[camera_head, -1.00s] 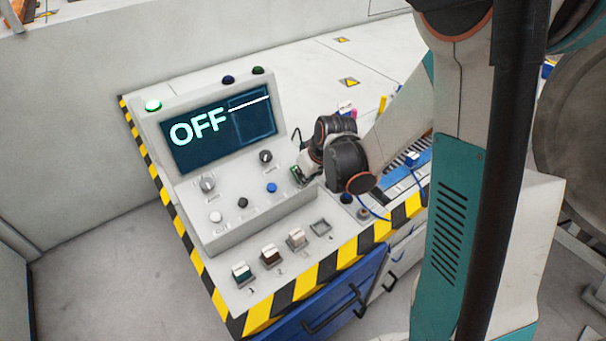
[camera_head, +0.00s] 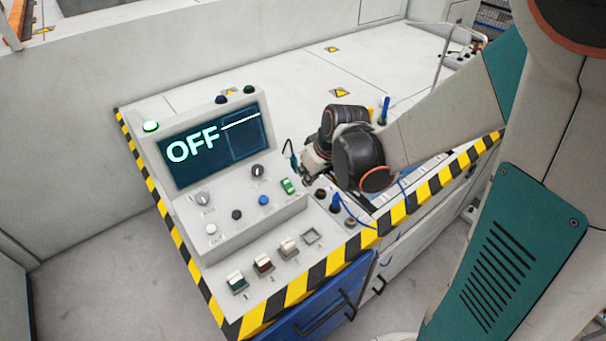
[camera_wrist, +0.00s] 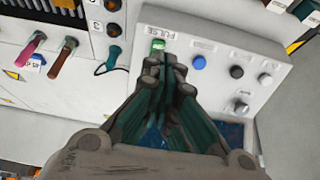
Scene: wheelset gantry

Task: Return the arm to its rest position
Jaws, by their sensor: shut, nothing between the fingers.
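My gripper (camera_wrist: 165,65) is shut and empty in the wrist view, its fingertips together in front of the control panel (camera_wrist: 220,50). A green button (camera_wrist: 158,44) marked PULSE shows just past the fingertips; I cannot tell from this view whether they touch. In the head view my gripper (camera_head: 300,170) is above the right end of the sloped panel, with the green button (camera_head: 288,186) now visible below and left of it. My arm reaches in from the right over the bench, bent low at the wrist.
The console screen (camera_head: 212,145) reads OFF, and a green lamp (camera_head: 150,126) is lit. Several switches (camera_head: 263,264) line the front ledge. Knobs and buttons sit on the slope. Handled tools (camera_wrist: 62,58) stand beside the panel. The white bench top (camera_head: 290,75) behind is largely clear.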

